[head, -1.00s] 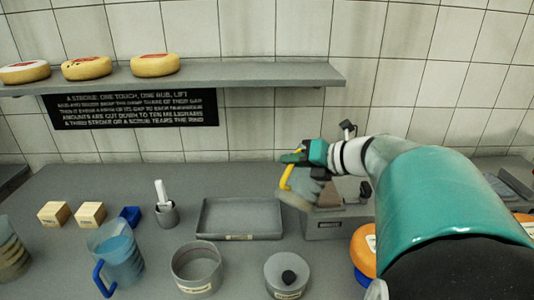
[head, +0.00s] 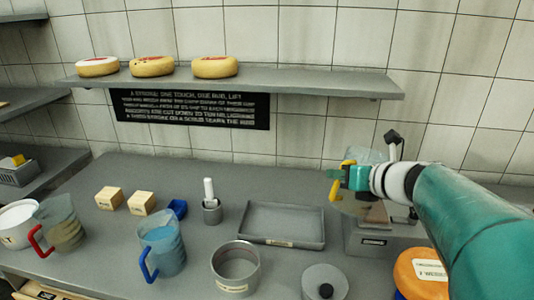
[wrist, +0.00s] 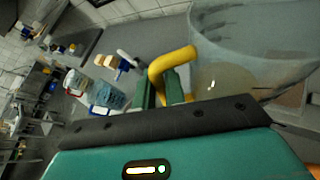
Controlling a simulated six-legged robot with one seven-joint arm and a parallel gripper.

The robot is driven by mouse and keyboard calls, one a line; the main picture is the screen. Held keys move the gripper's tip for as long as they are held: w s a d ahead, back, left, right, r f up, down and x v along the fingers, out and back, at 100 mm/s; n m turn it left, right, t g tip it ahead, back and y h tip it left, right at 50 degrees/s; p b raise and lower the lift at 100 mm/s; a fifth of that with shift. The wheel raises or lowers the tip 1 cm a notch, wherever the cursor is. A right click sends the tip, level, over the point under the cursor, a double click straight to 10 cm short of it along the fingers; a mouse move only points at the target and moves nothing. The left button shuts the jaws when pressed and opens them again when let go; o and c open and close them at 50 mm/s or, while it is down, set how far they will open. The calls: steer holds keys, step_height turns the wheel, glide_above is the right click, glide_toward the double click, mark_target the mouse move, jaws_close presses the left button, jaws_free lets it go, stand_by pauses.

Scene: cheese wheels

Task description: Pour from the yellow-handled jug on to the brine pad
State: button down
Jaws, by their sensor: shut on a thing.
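My gripper (head: 347,180) is shut on the yellow handle (wrist: 172,60) of a clear jug (wrist: 255,60). In the head view the jug (head: 368,155) is partly hidden behind my gripper, above a grey labelled box (head: 362,240) at the right. I cannot tell its exact tilt or how much liquid it holds. A brown patch (head: 375,213) shows beneath the jug on top of the box; it may be the brine pad, but its label is not readable. No falling stream is visible.
A blue-handled jug (head: 162,252), a red-handled jug (head: 62,228), a round pot (head: 236,268) and a lidded pot (head: 325,284) stand in front. An empty tray (head: 282,240) lies left of the box. An orange wheel (head: 418,270) is near my arm. A shelf (head: 320,82) holds cheese wheels.

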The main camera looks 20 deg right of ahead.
mark_target(339, 196)
step_height(339, 196, down, 2)
steer(key=shift+f+n+h, duration=0.1)
steer(key=shift+n+h, duration=0.4)
steer(key=shift+n, duration=0.1)
steer(key=shift+d, duration=0.1)
steer(key=shift+w+d+f+n+h, duration=0.15)
steer(key=shift+f+n, duration=0.1)
steer(key=shift+f, duration=0.3)
steer(key=shift+d+f+n+h, duration=0.15)
steer(key=shift+f+n, duration=0.1)
steer(key=shift+f, duration=0.3)
